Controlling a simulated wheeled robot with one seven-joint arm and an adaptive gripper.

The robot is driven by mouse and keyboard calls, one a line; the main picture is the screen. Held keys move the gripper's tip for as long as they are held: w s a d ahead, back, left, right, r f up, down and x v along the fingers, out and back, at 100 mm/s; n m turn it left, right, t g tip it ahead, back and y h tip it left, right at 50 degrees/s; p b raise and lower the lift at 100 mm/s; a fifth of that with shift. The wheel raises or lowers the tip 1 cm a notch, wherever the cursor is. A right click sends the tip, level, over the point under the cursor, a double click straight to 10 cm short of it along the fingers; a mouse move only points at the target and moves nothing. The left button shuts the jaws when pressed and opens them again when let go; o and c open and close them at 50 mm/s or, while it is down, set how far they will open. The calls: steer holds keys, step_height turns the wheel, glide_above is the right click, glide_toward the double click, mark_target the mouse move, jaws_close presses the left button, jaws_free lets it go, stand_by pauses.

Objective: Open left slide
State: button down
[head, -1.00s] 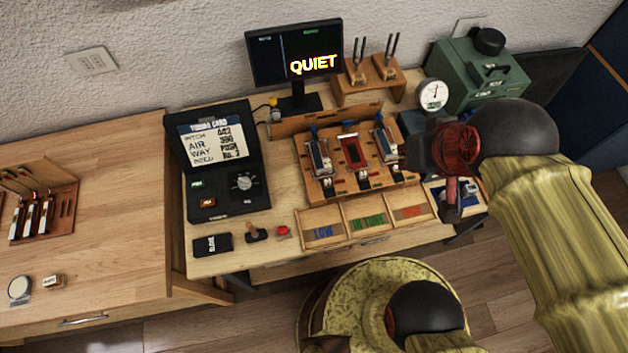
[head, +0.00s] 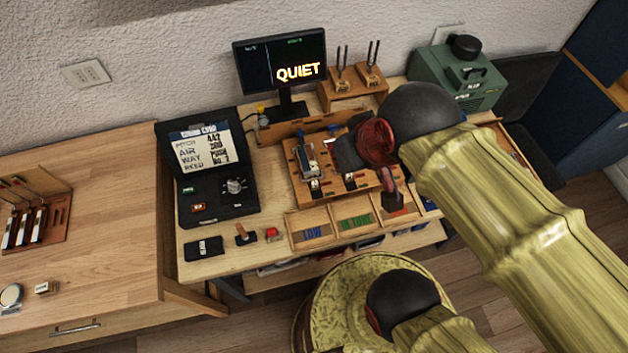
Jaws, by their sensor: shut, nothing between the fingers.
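A wooden rack (head: 291,160) on the right-hand bench holds a row of small slide units. The left slide unit (head: 308,160), grey with a dark front piece at its lower end, is in plain view; whether its slide is open is too small to tell. The middle and right units are mostly hidden behind my wrist. My gripper (head: 393,200) points down over the right part of the rack and the red-marked tray, to the right of the left unit and apart from it. It is shut and empty.
Shallow trays with blue (head: 312,233) and green (head: 355,222) labels lie in front of the rack. A black case (head: 207,170) with a card stands left. A monitor (head: 281,72) reading QUIET and a wooden fork stand (head: 350,85) stand behind. A red button (head: 272,234) sits at the front.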

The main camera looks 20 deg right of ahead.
steer(key=c, duration=2.6)
jaws_free()
steer(key=shift+o, duration=0.7)
steer(key=shift+f, duration=0.15)
steer(key=o, duration=0.7)
steer(key=w+f+g, duration=0.3)
steer(key=f, duration=0.5)
steer(key=w+f+g+p, duration=0.1)
steer(key=w+f+g, duration=0.2)
steer(key=f, duration=0.5)
steer(key=shift+w+a+f, duration=0.2)
steer(key=shift+w+f, duration=0.2)
steer(key=shift+w, duration=0.3)
steer(key=m, duration=0.1)
glide_above(315, 182)
step_height(315, 182, down, 4)
steer(key=shift+r, duration=0.15)
steer(key=shift+f, duration=0.3)
step_height(315, 182, down, 7)
steer(key=shift+r+b, duration=0.15)
steer(key=shift+b, duration=0.55)
steer(key=c, duration=0.4)
jaws_close()
